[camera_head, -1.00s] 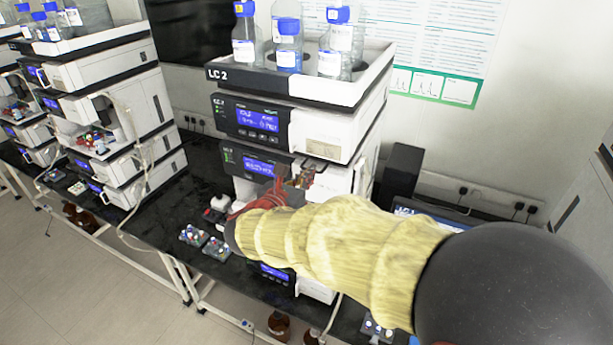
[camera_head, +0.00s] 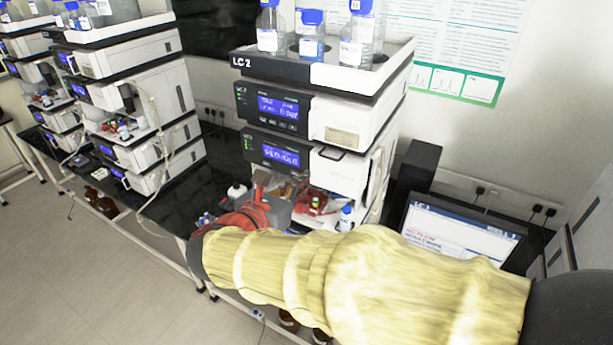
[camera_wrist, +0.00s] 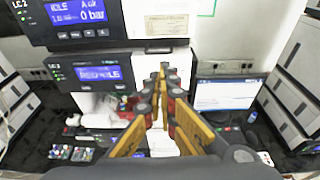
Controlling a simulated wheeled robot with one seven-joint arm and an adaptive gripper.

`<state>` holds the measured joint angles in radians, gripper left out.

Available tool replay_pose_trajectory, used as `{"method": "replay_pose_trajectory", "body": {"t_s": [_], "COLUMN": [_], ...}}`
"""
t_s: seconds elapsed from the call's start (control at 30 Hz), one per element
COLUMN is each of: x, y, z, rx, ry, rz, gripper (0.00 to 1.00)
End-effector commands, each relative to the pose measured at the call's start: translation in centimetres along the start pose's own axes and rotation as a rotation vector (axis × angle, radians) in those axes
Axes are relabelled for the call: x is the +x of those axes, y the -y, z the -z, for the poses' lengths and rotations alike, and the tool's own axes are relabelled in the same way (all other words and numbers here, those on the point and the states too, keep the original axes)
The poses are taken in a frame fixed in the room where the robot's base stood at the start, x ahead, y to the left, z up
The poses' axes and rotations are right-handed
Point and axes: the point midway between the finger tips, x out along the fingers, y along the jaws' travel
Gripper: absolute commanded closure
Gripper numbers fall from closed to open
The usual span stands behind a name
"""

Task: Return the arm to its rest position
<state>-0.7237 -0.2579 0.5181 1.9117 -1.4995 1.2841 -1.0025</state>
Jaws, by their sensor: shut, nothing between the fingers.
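My gripper (camera_head: 262,180) is in front of the LC 2 stack (camera_head: 345,127) in the head view, below its two lit displays. In the wrist view my gripper's fingers (camera_wrist: 163,72) come together at their tips, with nothing held between them. The same stack fills the upper left there, with its displays (camera_wrist: 76,11) beside the fingers. My yellow-sleeved arm crosses the lower right of the head view and hides the lower part of the stack. I cannot tell the exact gap between fingertips and stack.
Blue-capped bottles (camera_head: 312,38) stand in the stack's top tray. A monitor (camera_head: 462,238) stands on the bench to the right, near a dark box (camera_head: 414,172). Vial racks (camera_wrist: 72,153) lie at lower left in the wrist view. Another instrument stack (camera_head: 128,95) stands left.

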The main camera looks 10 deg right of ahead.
Motion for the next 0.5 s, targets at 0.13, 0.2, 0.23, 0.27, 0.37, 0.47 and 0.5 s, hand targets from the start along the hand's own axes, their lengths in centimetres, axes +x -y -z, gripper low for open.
{"method": "replay_pose_trajectory", "body": {"t_s": [0.13,0.2,0.23,0.27,0.37,0.47,0.5], "x": [-0.5,-0.5,-0.5,-0.5,-0.5,-0.9,-1.4], "y": [0.0,0.0,0.0,-0.1,0.1,1.7,2.6], "z": [0.0,0.0,0.0,0.1,1.8,6.2,7.8], "rx": [0.001,0.017,0.031,0.05,0.163,0.318,0.393], "ry": [0.0,0.0,-0.001,-0.003,-0.06,-0.19,-0.246], "rz": [0.0,0.0,-0.001,-0.004,0.005,0.065,0.1], "gripper": [1.0,1.0,1.0,1.0,1.0,1.0,1.0]}}
